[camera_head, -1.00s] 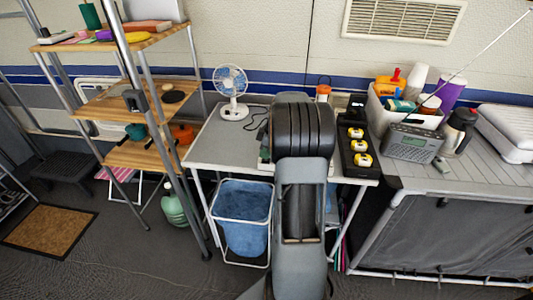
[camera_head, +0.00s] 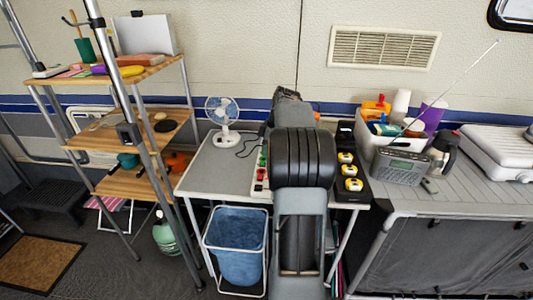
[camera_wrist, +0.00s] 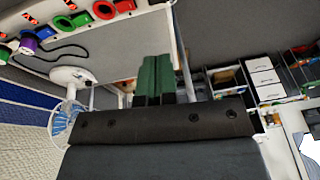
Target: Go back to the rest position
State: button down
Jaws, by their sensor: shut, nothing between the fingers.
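My gripper shows in the wrist view (camera_wrist: 155,78), with its two green fingers side by side and shut, nothing between them. In the head view my arm rises in front of the small grey table (camera_head: 210,165). My fingers are hidden there, while part of my wrist shows above the arm, near the wall. In the wrist view the fingers are apart from the table (camera_wrist: 120,35) and hold nothing.
A white fan (camera_head: 223,115) stands on the small table, beside a strip of coloured spools (camera_head: 262,172) and a black tray (camera_head: 347,192) with yellow items. A wooden shelf (camera_head: 135,185) is left; a radio (camera_head: 398,167) and white bin (camera_head: 375,150) are right.

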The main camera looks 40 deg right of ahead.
dwell(0.5)
jog(key=s+a+m+h+p, duration=0.1)
jog(key=s+a+m, duration=0.1)
jog(key=s+a, duration=0.3)
jog(key=s+a+r+m+t+h+p, duration=0.1)
jog(key=s+a+m+p, duration=0.1)
jog(key=a, duration=1.2)
jog(key=s+a+r+m+p, duration=0.1)
jog(key=s+a+m+p, duration=0.1)
jog(key=s+a+m, duration=0.2)
jog(key=shift+s+a+t+h, duration=0.35)
jog(key=shift+s+a, duration=1.5)
jog(key=shift+a, duration=0.8)
